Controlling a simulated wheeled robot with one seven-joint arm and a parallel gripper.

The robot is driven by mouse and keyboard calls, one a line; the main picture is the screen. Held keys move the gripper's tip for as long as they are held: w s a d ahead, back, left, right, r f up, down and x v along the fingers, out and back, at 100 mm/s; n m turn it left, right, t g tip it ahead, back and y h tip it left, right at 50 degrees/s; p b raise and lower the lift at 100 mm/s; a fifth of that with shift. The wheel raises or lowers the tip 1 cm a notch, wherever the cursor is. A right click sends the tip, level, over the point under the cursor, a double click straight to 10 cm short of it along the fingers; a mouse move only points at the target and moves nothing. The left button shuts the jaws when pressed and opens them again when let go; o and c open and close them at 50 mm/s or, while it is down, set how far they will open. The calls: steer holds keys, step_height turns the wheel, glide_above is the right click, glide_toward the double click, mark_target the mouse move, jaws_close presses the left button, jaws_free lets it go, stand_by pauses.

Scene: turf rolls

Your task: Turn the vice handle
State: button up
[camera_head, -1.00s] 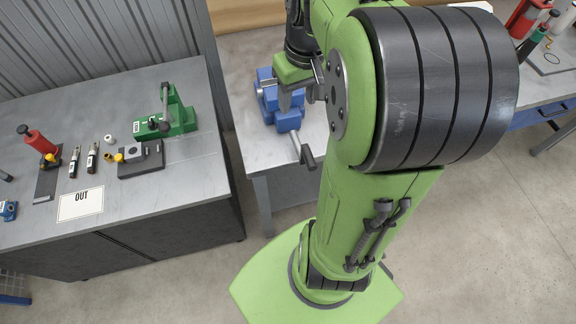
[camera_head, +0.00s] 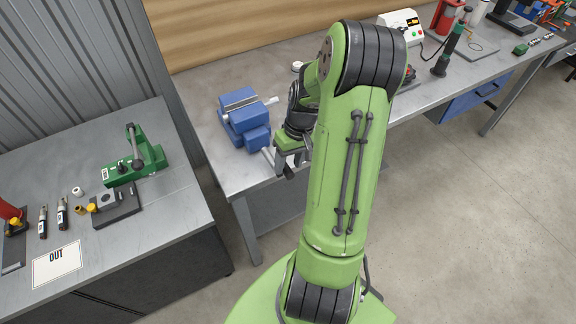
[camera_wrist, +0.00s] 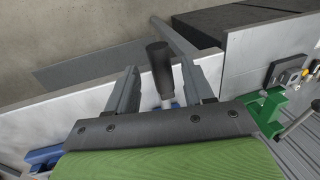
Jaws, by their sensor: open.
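The blue vice (camera_head: 242,118) stands on the middle bench near its front left corner. Its handle bar (camera_head: 268,155) shows beside my gripper (camera_head: 285,161), which is at the bench's front edge and partly covers the handle. In the wrist view, the handle's black grip (camera_wrist: 160,66) stands between the two fingers of my gripper (camera_wrist: 160,82), with gaps on both sides. The fingers are apart and nothing is clamped. A piece of the blue vice (camera_wrist: 44,156) shows at the lower left there.
The left bench (camera_head: 180,215) holds a green toggle clamp (camera_head: 135,165), a dark fixture (camera_head: 116,205), small tools and an OUT card (camera_head: 56,264). A white device (camera_head: 400,28) stands farther right on the middle bench. A floor gap separates the benches.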

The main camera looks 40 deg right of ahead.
steer(key=shift+x, duration=0.75)
steer(key=shift+c, duration=0.5)
jaws_close()
